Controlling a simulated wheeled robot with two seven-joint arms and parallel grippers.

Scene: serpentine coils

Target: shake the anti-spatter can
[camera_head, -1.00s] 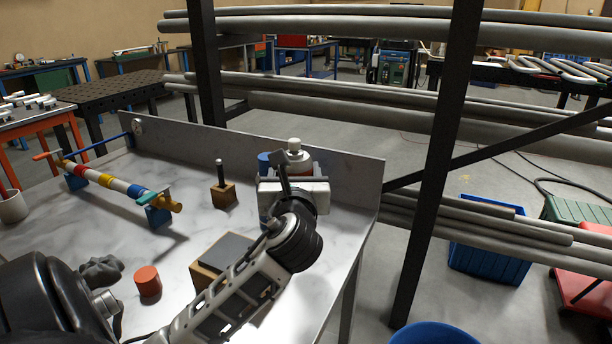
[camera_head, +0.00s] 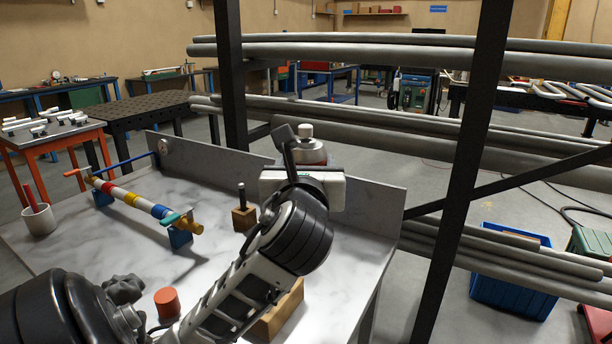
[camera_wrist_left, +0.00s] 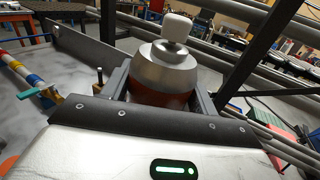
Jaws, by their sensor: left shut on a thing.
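The anti-spatter can (camera_head: 311,152) has a reddish body, a silver shoulder and a white cap. My left gripper (camera_head: 303,178) is shut on it near the back panel of the marble-topped bench. In the left wrist view the can (camera_wrist_left: 165,70) stands between the two dark fingers, cap up and slightly tilted in the picture. Its lower body is hidden by the gripper. I cannot tell how far its base is from the bench top. My right gripper is not in view.
On the bench (camera_head: 75,245) are a striped pipe (camera_head: 135,200) on blue blocks, a wooden block with a black peg (camera_head: 244,215), a red cylinder (camera_head: 167,302), a white cup (camera_head: 39,219) and a wooden box (camera_head: 280,312). A dark rack post (camera_head: 468,170) stands to the right.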

